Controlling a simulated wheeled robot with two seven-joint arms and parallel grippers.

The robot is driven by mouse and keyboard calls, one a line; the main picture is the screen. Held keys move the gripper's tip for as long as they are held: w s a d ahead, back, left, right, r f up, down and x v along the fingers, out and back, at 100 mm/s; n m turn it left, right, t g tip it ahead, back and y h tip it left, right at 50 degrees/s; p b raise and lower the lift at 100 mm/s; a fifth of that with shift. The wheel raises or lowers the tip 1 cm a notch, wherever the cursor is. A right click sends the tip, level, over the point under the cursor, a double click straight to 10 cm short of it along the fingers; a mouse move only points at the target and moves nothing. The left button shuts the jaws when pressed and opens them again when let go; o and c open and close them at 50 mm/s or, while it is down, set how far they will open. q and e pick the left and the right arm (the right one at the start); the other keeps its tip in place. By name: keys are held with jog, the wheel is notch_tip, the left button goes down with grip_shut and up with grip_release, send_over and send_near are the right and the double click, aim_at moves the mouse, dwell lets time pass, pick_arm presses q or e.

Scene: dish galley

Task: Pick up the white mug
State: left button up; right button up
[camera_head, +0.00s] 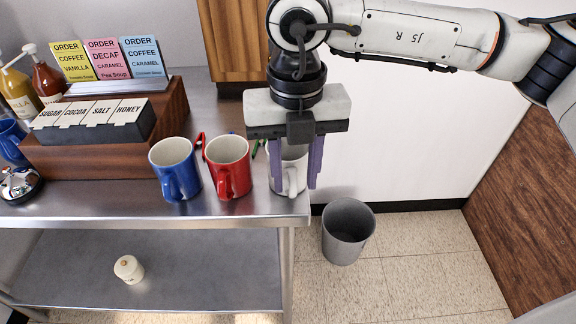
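The white mug (290,180) stands upright on the steel counter near its right end, with its handle toward the front. My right gripper (295,182) is above it, pointing down. Its two purple fingers are spread apart, one at the left side of the mug and one at the right. I cannot see clear contact between the fingers and the mug. The gripper's palm hides part of the mug's rim. My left gripper is not in view.
A red mug (228,166) stands close to the left of the white mug, with a blue mug (175,169) beyond it. A wooden condiment rack (90,160) is farther left. The counter's right edge is close, with a grey bin (347,232) on the floor beyond.

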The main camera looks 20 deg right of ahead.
jog(key=shift+w+f+p, duration=0.15)
jog(key=shift+f+p, duration=0.15)
jog(key=shift+f, duration=1.2)
jog(key=shift+w+f+p, duration=0.1)
jog(key=shift+f+p, duration=0.2)
jog(key=shift+f, duration=1.15)
grip_shut()
